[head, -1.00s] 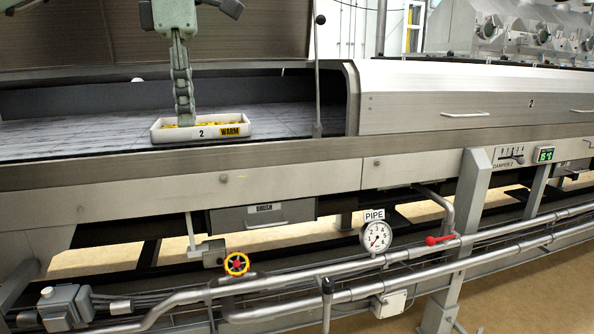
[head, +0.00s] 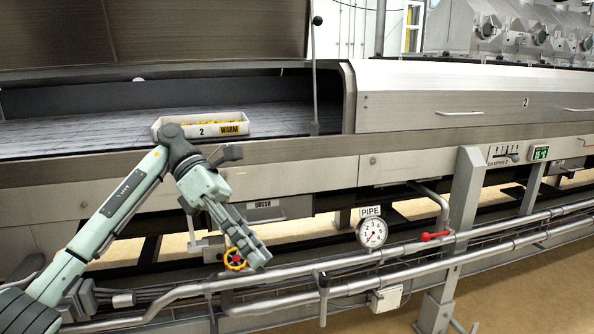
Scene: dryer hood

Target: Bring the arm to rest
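My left arm comes in from the lower left in the head view. Its gripper (head: 252,255) points down and to the right, in front of the dryer's lower front. The fingers lie close together and partly cover the yellow valve wheel with the red centre (head: 234,261). I see nothing held, but I cannot tell from this side whether the fingers are fully shut. My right gripper is not in view. A white tray marked "2 WARM" (head: 210,131) with yellow contents stands on the dark belt (head: 60,128), apart from the gripper. My wrist covers part of its left front.
The hood over section 2 (head: 430,88) is down, and the left hood (head: 200,25) is raised. Pipes (head: 400,262) run along the front below the machine. A "PIPE" gauge (head: 372,233) and a red lever (head: 436,236) stick out there. Floor shows free at lower right.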

